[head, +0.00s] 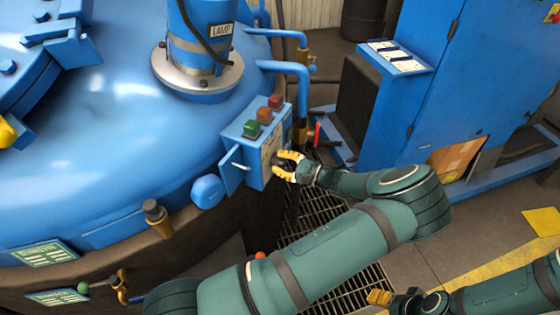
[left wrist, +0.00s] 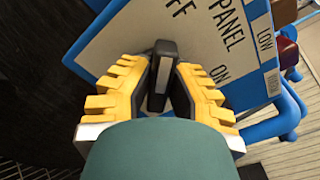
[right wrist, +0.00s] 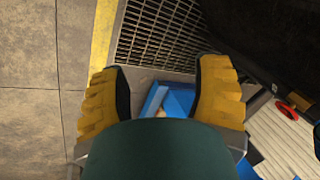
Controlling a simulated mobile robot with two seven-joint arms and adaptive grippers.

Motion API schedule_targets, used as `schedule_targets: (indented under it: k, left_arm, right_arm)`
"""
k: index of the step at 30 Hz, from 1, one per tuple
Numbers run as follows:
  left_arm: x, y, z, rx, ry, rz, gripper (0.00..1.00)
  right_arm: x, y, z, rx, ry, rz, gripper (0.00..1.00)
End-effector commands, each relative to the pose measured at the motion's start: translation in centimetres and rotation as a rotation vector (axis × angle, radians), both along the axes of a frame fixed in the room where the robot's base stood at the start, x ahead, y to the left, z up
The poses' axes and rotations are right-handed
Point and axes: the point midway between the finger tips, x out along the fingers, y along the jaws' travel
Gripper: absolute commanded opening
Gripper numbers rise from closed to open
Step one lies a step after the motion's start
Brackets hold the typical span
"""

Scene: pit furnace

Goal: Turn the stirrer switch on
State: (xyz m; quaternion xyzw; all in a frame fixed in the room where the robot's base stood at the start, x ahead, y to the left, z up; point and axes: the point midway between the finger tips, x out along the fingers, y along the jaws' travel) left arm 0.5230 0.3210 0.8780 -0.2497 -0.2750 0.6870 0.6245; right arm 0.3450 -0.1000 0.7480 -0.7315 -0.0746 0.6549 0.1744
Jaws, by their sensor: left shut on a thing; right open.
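A blue control box (head: 254,150) with green, brown and red buttons on top is fixed to the side of the big blue vessel. Its white label plate faces my left gripper (head: 289,166). In the left wrist view the plate (left wrist: 205,40) shows "PANEL", "ON", "LOW" and part of "OFF". My left gripper (left wrist: 160,88) is shut on a black switch knob (left wrist: 161,65) in front of this plate. I cannot read a stirrer label or tell which mark the knob points to. My right gripper (head: 380,297) is low at the front; in its wrist view (right wrist: 163,95) it is open and empty.
Blue pipes (head: 290,70) and a red-handled valve (head: 317,134) are behind the box. A blue cabinet (head: 440,90) stands at the right. Floor grating (head: 325,215) lies below.

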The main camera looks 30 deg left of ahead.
Motion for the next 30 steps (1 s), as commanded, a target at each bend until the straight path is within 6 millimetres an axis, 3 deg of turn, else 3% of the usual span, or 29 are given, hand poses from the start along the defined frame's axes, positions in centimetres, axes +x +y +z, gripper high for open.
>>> schedule_targets:
  k: [8, 30]
  left_arm:
    - [0.0, 0.2, 0.3, -0.014, 0.144, 0.002, 0.0]
    - [0.2, 0.2, 0.3, -0.081, 0.831, 0.005, 0.0]
  right_arm:
    - [-0.2, 0.0, 1.6, 0.001, 0.006, 0.001, 0.63]
    - [1.1, -0.2, 5.4, -0.006, -0.024, -0.022, 0.63]
